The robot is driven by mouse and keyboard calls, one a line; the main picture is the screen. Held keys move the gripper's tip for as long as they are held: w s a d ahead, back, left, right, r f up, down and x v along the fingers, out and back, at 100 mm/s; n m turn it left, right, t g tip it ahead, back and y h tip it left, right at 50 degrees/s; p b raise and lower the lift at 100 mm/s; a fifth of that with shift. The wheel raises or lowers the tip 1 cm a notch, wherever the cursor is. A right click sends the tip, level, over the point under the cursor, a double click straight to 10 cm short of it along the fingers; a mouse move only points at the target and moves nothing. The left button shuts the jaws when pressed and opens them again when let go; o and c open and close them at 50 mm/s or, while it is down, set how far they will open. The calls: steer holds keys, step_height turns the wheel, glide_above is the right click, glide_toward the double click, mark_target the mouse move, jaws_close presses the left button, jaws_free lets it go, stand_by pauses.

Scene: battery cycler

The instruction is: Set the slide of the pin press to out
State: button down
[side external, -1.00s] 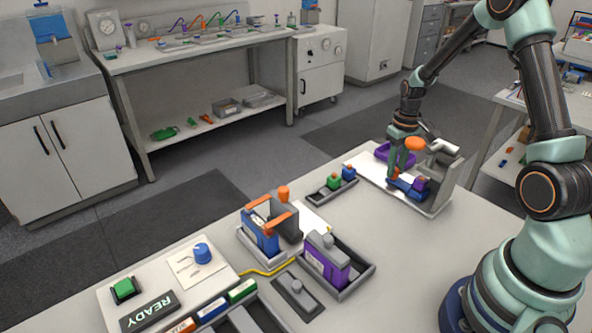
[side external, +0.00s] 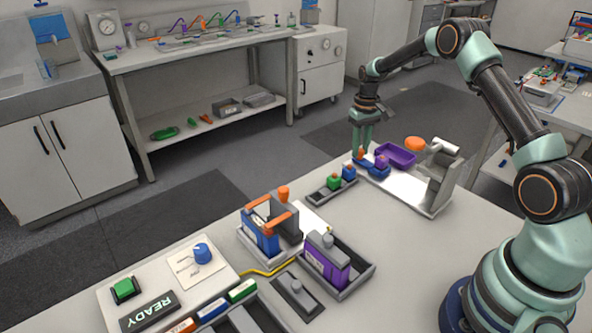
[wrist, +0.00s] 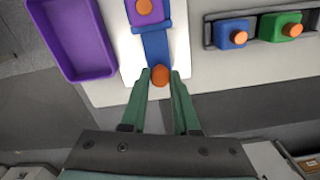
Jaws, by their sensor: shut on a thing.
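The pin press (side external: 440,180) is a grey upright frame with an orange ball knob on a white base plate. Its blue slide (side external: 373,171) lies at the plate's far left end, clear of the frame. A purple block (side external: 381,161) sits on the slide. My gripper (side external: 361,150) points down and is shut on the slide's small orange knob. In the wrist view my gripper (wrist: 160,77) has one fingertip on each side of the orange knob (wrist: 160,75). The blue slide (wrist: 156,46) runs away from it to the purple block (wrist: 146,10).
A purple tray (side external: 396,154) lies beside the plate. A dark rack (side external: 320,197) with a green block (side external: 334,182) and a blue block (side external: 348,171) stands to the left. The table's back edge is close to my gripper.

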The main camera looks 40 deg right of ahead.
steer(key=shift+w+r, duration=0.1)
steer(key=shift+w, duration=0.25)
steer(key=c, duration=0.8)
jaws_free()
steer(key=shift+o, duration=0.7)
steer(key=shift+s, duration=0.1)
step_height(320, 180, up, 12)
steer(key=shift+r, duration=0.1)
